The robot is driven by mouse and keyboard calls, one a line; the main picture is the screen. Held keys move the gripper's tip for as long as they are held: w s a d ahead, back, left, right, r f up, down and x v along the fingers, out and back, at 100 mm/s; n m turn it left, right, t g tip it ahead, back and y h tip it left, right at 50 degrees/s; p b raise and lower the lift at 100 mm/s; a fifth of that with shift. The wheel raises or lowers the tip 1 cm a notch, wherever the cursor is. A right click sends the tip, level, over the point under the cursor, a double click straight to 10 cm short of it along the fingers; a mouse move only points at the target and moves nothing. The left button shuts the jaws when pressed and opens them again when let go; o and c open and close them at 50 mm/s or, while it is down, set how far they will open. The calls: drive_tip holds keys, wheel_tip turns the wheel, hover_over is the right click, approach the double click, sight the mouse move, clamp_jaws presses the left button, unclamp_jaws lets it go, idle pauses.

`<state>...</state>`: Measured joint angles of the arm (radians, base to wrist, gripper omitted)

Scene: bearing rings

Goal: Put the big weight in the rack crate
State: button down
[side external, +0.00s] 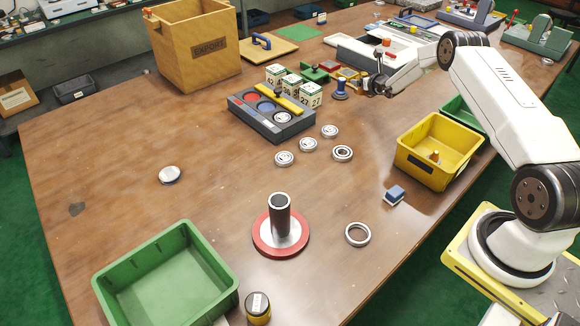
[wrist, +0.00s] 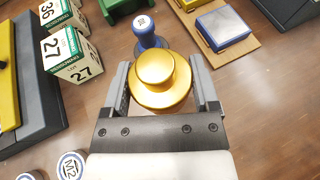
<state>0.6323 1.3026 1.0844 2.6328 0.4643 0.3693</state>
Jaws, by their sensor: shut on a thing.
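The big weight (wrist: 157,72) is a gold, knobbed cylinder between the two grey fingers in the wrist view. My gripper (wrist: 163,85) is shut on it, one finger on each side. In the side view my gripper (side external: 376,88) is over the far right part of the table, just right of a blue-handled stamp (side external: 340,90). I cannot make out the weight there, or tell whether it is clear of the table. No crate is legibly marked as the rack crate. A wooden crate (side external: 170,55) marked EXPORT stands at the back left.
A yellow bin (side external: 411,161) and a green bin (side external: 456,108) are at the right edge. Another green bin (side external: 116,292) is front left. Numbered boxes (side external: 310,95) and a grey tray (side external: 290,132) stand left of my gripper. The table's left middle is mostly clear.

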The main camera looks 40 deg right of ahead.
drive_tip(key=shift+w+d+f, duration=0.4)
drive_tip(key=shift+w+f, duration=0.3)
drive_tip(key=shift+f, duration=0.05)
drive_tip(key=shift+w+d+f, duration=0.35)
drive_tip(key=shift+w+f, duration=0.35)
drive_tip(key=shift+w+f, duration=0.1)
drive_tip(key=shift+f, duration=0.05)
drive_tip(key=shift+d+f, duration=0.1)
drive_tip(key=shift+f, duration=0.05)
drive_tip(key=shift+w+f, duration=0.1)
drive_tip(key=shift+f, duration=1.4)
drive_tip(key=shift+f, duration=0.15)
unclamp_jaws()
drive_tip(key=shift+f, duration=0.25)
drive_tip(key=shift+r, duration=0.15)
drive_tip(key=shift+s+r, duration=0.1)
drive_tip(key=shift+s, duration=0.3)
drive_tip(key=shift+v, duration=5.7)
